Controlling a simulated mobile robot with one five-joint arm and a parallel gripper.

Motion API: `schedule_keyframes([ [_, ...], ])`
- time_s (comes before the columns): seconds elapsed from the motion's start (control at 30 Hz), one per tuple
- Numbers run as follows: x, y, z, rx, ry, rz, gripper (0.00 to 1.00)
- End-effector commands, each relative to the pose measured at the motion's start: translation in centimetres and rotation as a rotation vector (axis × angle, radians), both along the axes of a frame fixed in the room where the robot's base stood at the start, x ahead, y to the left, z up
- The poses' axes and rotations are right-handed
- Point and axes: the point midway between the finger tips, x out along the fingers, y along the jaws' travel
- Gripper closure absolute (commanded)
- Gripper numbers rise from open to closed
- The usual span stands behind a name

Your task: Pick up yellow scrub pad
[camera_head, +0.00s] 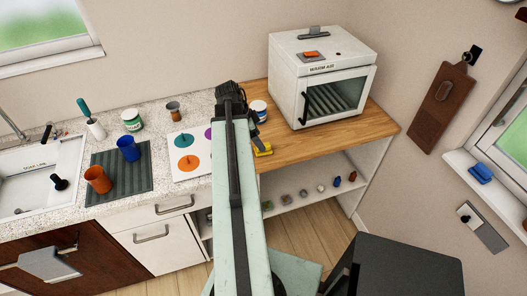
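A small yellow item (262,151), which looks like the yellow scrub pad, lies at the front edge of the wooden counter (375,122), just right of my arm. Its left part is hidden behind the arm, and a dark piece shows just above it. My gripper (230,92) is the dark end of the arm, seen from behind over the back of the counter, farther away than the yellow item. Its fingers are hidden, so I cannot tell whether it is open or holds anything.
A white warm-air oven (290,75) stands right of my arm. A white jar (259,111) stands close beside the gripper. On the left are a dot board (176,140), cups, a ribbed mat (140,180) and a sink (40,165). Several small items sit on the low shelf (310,193).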

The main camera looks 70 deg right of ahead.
Motion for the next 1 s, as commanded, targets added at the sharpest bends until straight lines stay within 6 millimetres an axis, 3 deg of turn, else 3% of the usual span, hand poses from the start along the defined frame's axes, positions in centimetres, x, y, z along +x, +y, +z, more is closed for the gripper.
schedule_keyframes([
  [0.17,-0.2,-0.1,-0.8,0.000,0.000,0.001,0.31],
  [0.47,-1.6,-1.1,-5.3,0.002,0.000,0.001,0.31],
  [0.7,-1.8,-1.3,-5.1,0.001,0.000,0.002,0.31],
  [0.73,-1.8,-1.3,-5.1,0.001,0.000,0.002,0.34],
  [0.93,-1.8,-1.3,-5.1,0.001,0.000,0.002,0.89],
  [0.97,-1.8,-1.3,-5.1,0.001,0.000,0.002,0.96],
  [1.0,-1.8,-1.3,-5.1,0.001,0.000,0.002,0.96],
])
